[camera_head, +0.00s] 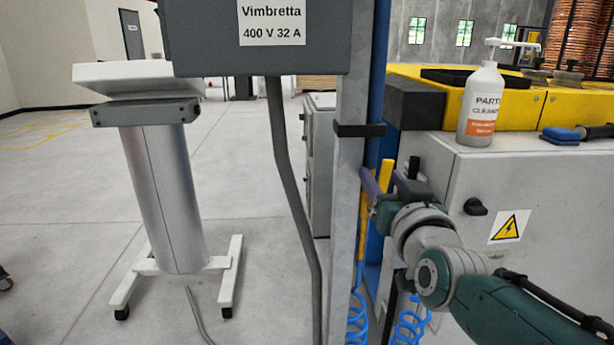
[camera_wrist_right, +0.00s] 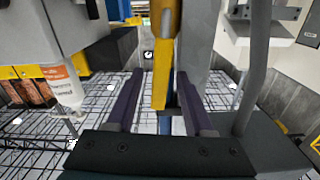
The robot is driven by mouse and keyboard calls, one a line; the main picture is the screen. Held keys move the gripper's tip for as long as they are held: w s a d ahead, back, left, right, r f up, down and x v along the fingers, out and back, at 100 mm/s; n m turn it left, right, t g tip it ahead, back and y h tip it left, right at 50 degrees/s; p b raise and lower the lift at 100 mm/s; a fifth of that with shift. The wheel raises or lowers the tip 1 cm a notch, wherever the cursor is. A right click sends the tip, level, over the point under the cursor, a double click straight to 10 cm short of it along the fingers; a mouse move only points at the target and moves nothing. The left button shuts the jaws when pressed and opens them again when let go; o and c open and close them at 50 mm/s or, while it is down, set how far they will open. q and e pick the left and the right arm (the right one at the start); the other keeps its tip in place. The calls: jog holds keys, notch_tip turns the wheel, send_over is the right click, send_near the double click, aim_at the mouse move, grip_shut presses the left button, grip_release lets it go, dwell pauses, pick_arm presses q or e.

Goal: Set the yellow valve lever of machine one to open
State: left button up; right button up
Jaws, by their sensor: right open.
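The yellow valve lever (camera_head: 386,173) shows as a short, slightly tilted bar beside the blue pipe, at my right gripper (camera_head: 379,184). In the right wrist view the yellow lever (camera_wrist_right: 161,76) runs between the two purple fingers of my right gripper (camera_wrist_right: 160,100). The fingers stand apart, with a visible gap on each side of the lever. I cannot tell how deep the lever sits between them. The lever's mount is mostly hidden by the gripper and the post. My left gripper is not in view.
A grey post (camera_head: 346,200) and hanging cable (camera_head: 283,150) stand left of my gripper. Blue coiled hoses (camera_head: 411,322) hang below. Floor on the left is open around a white stand (camera_head: 160,200).

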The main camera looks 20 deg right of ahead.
jog(key=shift+s+a+p, duration=0.15)
jog(key=shift+s+p, duration=0.15)
jog(key=shift+s, duration=0.25)
jog(key=p+v, duration=0.1)
jog(key=v, duration=0.8)
jog(key=shift+p, duration=0.35)
jog(key=shift+w, duration=0.1)
jog(key=shift+c, duration=0.4)
